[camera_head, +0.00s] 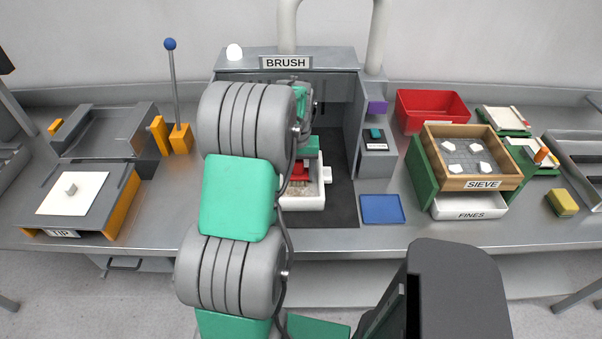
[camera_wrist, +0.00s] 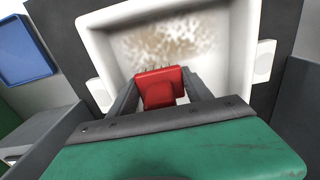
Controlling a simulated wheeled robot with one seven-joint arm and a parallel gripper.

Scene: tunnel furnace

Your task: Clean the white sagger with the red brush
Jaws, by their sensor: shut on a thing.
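The white sagger (camera_head: 304,204) stands on the dark mat inside the booth labelled BRUSH. In the wrist view the sagger (camera_wrist: 235,60) is an open white tray with a lug on each side, and brown speckled dirt covers part of its floor. The red brush (camera_wrist: 158,85) is between the fingers of my gripper (camera_wrist: 155,88), which is shut on it. The brush is over the near part of the sagger, with its bristles toward the dirt; I cannot tell whether they touch. In the head view my arm hides part of the sagger, and the brush (camera_head: 299,173) shows only partly.
A blue pad (camera_head: 382,209) lies right of the mat. The red bin (camera_head: 432,108), the wooden sieve box (camera_head: 477,182) and the white FINES tray (camera_head: 468,207) are farther right. The TIP station (camera_head: 75,198) is at left. The booth walls stand close on both sides of the sagger.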

